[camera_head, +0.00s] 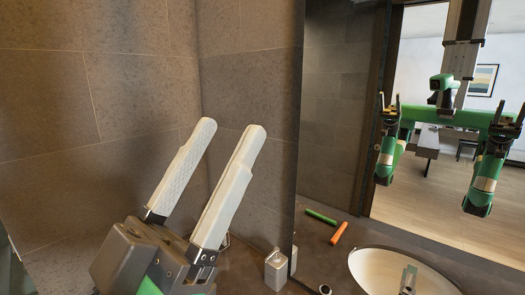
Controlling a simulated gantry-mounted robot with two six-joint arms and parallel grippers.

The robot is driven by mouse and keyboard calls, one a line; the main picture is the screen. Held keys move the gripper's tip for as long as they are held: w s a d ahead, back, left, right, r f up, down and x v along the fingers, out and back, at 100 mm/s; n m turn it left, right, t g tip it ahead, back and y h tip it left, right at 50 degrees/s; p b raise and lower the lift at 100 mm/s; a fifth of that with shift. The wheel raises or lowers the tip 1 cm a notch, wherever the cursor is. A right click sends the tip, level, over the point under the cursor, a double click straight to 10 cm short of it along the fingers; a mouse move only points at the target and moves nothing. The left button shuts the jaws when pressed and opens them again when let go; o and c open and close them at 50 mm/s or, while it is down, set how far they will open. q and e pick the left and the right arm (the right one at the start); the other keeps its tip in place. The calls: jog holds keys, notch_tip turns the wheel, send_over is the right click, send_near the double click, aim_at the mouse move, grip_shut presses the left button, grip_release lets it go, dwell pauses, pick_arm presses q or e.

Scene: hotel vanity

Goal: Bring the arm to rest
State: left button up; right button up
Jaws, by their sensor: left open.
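My left gripper (228,130) stands large in the lower left of the head view. Its two pale fingers point up and are apart, with nothing between them. Only tiled wall shows behind the fingers. The lower part of my left arm is cut off by the bottom edge of the picture. My right gripper is not directly in view; my own body and both arms show only as a reflection in the mirror (340,130).
A small pale dispenser bottle (275,270) stands near the mirror's lower left edge, right of my left gripper. Tiled wall (110,90) fills the left. The mirror reflects a green tube, an orange tube and a white basin.

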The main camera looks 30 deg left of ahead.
pick_arm(q)
notch_tip(320, 180, up, 24)
jog(key=p, duration=2.3)
jog(key=shift+r+p, duration=0.25)
jog(key=shift+p, duration=0.15)
jog(key=shift+o, duration=0.5)
jog(key=shift+f, duration=0.3)
